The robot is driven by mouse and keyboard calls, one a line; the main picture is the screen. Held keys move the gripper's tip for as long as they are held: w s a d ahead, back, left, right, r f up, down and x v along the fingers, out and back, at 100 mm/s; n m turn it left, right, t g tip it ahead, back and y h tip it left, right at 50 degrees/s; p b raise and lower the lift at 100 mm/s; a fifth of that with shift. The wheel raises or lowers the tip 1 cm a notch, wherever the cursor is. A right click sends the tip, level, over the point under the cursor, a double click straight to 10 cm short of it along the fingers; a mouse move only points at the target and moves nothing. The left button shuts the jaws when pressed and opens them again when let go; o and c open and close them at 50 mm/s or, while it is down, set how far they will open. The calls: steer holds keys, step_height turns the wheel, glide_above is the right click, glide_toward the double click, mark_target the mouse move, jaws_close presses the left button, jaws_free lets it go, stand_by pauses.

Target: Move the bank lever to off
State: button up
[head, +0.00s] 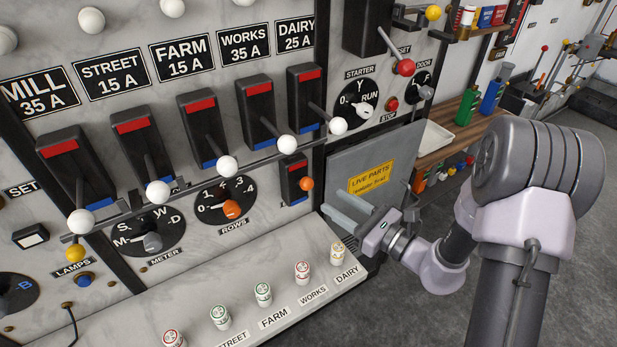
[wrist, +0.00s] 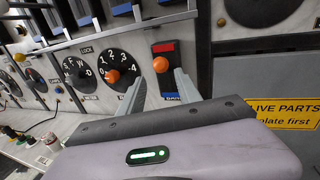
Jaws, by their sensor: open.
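A small black switch (head: 294,181) with a red plate at its top and a blue plate at its bottom carries an orange-knobbed lever (head: 305,184). It may be the bank lever, but I cannot read its label clearly. In the wrist view the orange knob (wrist: 160,64) stands out over the middle of the switch, with red above and blue below. My gripper (head: 337,207) is open and empty, to the lower right of this knob in the head view. In the wrist view my fingers (wrist: 160,82) point at the switch, one on each side, with the knob beyond the tips.
A rotary ROWS dial (head: 226,200) with an orange pointer is left of the switch. Large switches with white knobs (head: 227,166) and a long horizontal bar are above. A ledge with several fuses (head: 263,294) lies below. A grey LIVE PARTS door (head: 385,150) stands at right.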

mark_target(312, 187)
steer(key=x, duration=1)
steer(key=shift+w+a, duration=0.1)
steer(key=shift+a, duration=0.05)
steer(key=shift+c, duration=0.2)
jaws_close()
stand_by(0.8)
